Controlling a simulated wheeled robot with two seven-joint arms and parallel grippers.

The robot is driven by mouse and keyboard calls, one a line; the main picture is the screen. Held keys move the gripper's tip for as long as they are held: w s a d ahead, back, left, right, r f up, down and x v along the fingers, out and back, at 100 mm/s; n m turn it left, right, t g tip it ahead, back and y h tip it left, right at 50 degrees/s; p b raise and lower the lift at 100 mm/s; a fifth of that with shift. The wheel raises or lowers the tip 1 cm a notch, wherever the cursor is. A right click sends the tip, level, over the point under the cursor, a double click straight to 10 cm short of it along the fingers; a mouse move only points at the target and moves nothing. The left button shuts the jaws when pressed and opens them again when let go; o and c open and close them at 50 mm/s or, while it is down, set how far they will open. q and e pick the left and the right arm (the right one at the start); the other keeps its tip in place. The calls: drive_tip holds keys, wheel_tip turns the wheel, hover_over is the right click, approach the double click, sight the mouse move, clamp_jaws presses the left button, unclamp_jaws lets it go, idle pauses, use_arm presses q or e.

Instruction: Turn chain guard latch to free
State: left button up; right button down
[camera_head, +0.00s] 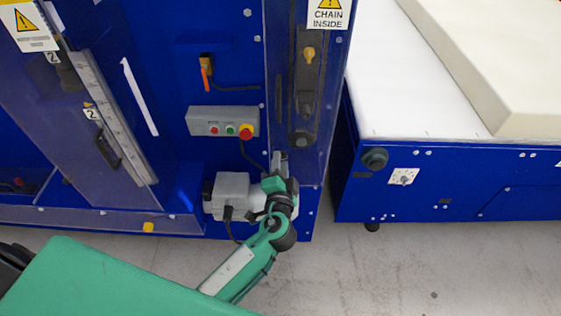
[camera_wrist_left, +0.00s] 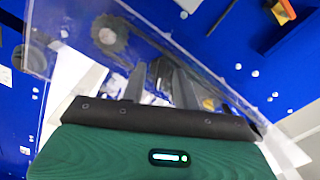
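The chain guard (camera_head: 332,100) is a clear upright panel on the right side of the blue machine, under a "CHAIN INSIDE" label (camera_head: 328,14). Its clear sheet (camera_wrist_left: 45,50) also crosses the left wrist view. Behind it is a dark chain drive with a yellow piece (camera_head: 309,54) near its top. I cannot make out the latch for certain. My left gripper (camera_head: 278,158) points up at the guard's lower left edge. In the left wrist view its two grey fingers (camera_wrist_left: 160,78) stand apart. Something dark shows between them; I cannot tell whether they touch it. My right gripper is out of view.
A grey control box (camera_head: 222,121) with red and green buttons is above left of my gripper. An orange-handled item (camera_head: 206,75) hangs higher up. At right, a blue-sided bed (camera_head: 430,170) carries a cream foam block (camera_head: 500,60). The grey floor (camera_head: 400,270) is clear.

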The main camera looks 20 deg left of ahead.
use_arm(q)
drive_tip(key=shift+c, duration=0.4)
clamp_jaws()
drive_tip(key=m, duration=0.5)
drive_tip(key=shift+m+p, duration=0.3)
drive_tip(key=shift+p, duration=0.05)
drive_tip(key=shift+o, duration=0.4)
unclamp_jaws()
drive_tip(key=shift+s, duration=0.1)
